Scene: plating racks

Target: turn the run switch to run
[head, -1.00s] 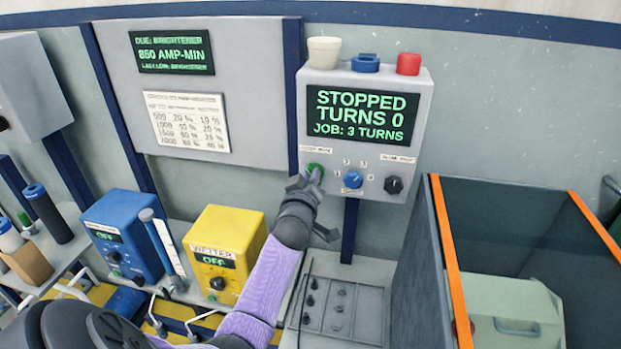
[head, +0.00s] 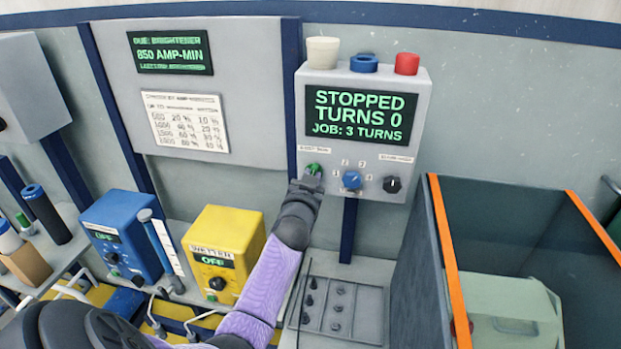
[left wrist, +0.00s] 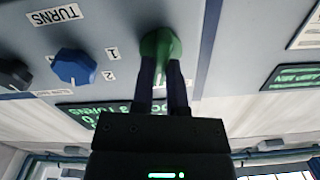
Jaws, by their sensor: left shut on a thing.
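The run switch is a green knob (head: 313,168) at the lower left of the grey control box (head: 420,110). It also shows in the left wrist view (left wrist: 160,44). My left gripper (head: 309,179) is at the knob, its two fingers (left wrist: 161,75) shut on it. The knob's pointer and its exact setting are hidden or too small to tell. The box's screen (head: 360,114) reads STOPPED, TURNS 0, JOB: 3 TURNS. My right gripper is not in view.
A blue turns knob (head: 352,180) and a black knob (head: 392,184) sit to the right of the green one. A yellow WETTER box (head: 224,250) and a blue box (head: 122,235) stand left below. An orange-edged tank (head: 447,255) is at the right.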

